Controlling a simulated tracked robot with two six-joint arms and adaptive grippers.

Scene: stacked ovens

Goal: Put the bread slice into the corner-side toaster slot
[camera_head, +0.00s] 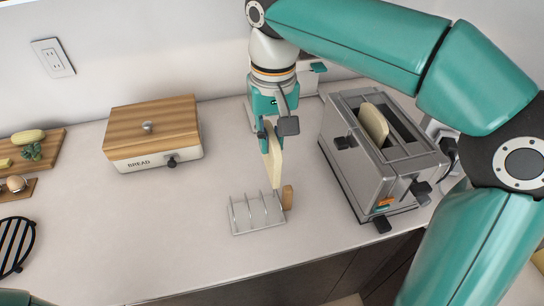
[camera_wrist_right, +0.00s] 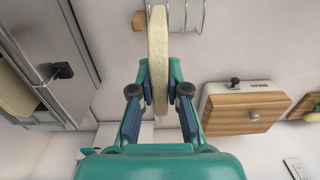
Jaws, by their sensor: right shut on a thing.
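My right gripper (camera_head: 270,134) is shut on a pale bread slice (camera_head: 275,168) and holds it upright, edge down, by its upper part. In the wrist view the slice (camera_wrist_right: 159,60) stands between the two fingers of the gripper (camera_wrist_right: 159,95). The silver toaster (camera_head: 372,185) is to the right of the gripper, with a clear gap between them. Another bread slice (camera_head: 374,121) sticks up from the toaster, and a dark empty slot opening shows to its right. My left gripper is not in view.
A wire toast rack (camera_head: 256,217) with a wooden end stands just below the held slice. A bread box (camera_head: 150,138) with a wooden lid is at the left. Boards with food lie farther left. The counter between bread box and rack is clear.

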